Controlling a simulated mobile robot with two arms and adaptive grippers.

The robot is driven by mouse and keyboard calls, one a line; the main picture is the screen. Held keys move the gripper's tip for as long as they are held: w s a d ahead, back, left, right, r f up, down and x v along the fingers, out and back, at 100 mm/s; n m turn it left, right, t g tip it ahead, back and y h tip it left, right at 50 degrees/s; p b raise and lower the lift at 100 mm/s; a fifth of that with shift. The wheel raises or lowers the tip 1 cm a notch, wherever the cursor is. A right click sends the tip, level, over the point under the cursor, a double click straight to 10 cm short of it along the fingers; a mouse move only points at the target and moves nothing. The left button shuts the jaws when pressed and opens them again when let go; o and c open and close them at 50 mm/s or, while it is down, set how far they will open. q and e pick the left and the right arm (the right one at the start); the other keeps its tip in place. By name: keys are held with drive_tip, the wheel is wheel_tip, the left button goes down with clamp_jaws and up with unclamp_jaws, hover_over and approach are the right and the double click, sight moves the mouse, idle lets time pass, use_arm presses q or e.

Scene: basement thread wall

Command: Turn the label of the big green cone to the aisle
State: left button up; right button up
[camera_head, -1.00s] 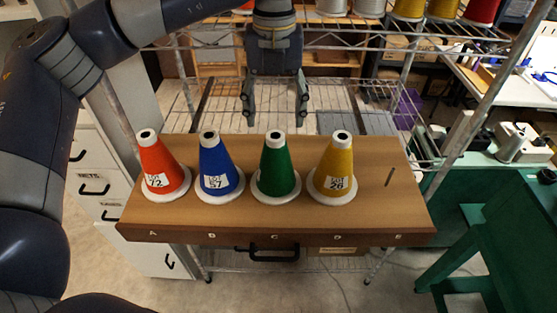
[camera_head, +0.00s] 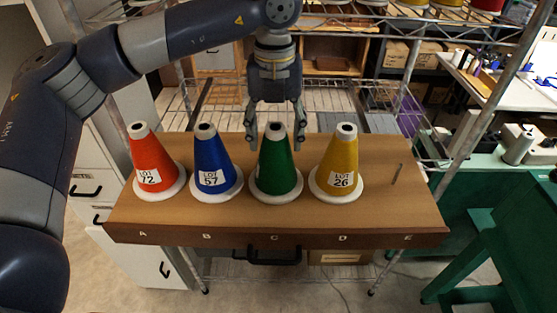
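The big green cone (camera_head: 276,165) stands upright on its white base at position C of the wooden board (camera_head: 330,224). No label shows on its side facing me. My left gripper (camera_head: 276,145) points down, its two fingers spread at either side of the cone's white top in the picture. Whether the fingers touch the cone or stand behind it, I cannot tell. My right gripper is not in view.
An orange-red cone (camera_head: 151,155), a blue cone (camera_head: 211,155) and a yellow cone (camera_head: 339,160) stand beside it, labels facing me. An empty peg (camera_head: 397,174) stands at E. A wire rack (camera_head: 350,92) lies behind; a green stand (camera_head: 490,235) is at right.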

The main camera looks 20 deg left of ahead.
use_arm(q)
drive_tip(key=c, duration=0.6)
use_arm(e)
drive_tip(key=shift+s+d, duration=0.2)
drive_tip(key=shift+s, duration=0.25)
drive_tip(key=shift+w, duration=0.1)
use_arm(q)
drive_tip(key=shift+r, duration=0.2)
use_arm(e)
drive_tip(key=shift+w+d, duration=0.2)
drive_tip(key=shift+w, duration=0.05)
